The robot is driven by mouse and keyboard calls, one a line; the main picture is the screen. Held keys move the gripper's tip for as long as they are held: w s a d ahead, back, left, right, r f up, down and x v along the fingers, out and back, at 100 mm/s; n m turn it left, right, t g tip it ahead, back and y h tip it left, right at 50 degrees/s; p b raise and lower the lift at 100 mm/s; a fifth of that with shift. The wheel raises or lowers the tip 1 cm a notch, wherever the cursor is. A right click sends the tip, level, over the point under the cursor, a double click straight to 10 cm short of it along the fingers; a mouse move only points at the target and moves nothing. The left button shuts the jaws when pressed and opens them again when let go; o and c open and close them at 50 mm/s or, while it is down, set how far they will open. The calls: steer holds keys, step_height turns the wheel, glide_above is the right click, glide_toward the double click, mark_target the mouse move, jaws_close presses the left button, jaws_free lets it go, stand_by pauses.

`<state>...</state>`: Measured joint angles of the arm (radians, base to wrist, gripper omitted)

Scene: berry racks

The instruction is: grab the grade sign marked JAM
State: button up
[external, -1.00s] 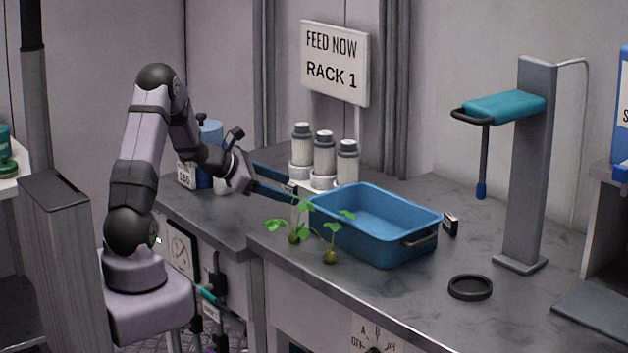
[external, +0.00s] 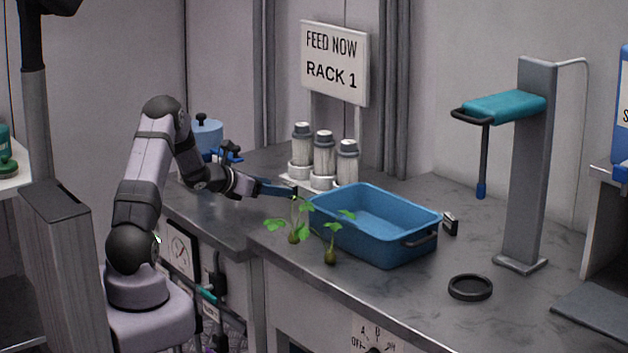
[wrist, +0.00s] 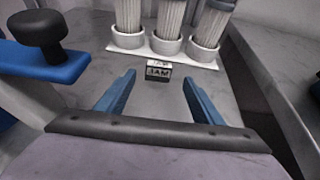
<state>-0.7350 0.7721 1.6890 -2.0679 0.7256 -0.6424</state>
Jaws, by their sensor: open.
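My gripper (wrist: 158,80) is open, with one blue finger on each side of the sign's line and nothing held. In the external view my gripper (external: 293,191) is low over the counter, left of the blue tray. The sign cannot be made out clearly there, behind the fingers.
Several white ribbed cylinders (external: 324,155) stand in a holder close behind the sign. The blue tray (external: 420,225) and two seedlings (external: 330,252) are to the right and front. A blue canister (external: 207,135) is behind my arm. A RACK 1 board (external: 335,62) stands behind.

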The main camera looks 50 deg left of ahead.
mark_target(286, 199)
steer(key=shift+p+x, duration=0.75)
steer(key=shift+x, duration=1.85)
steer(key=shift+a+f, duration=0.1)
steer(key=shift+f, duration=0.05)
steer(key=c, duration=1.1)
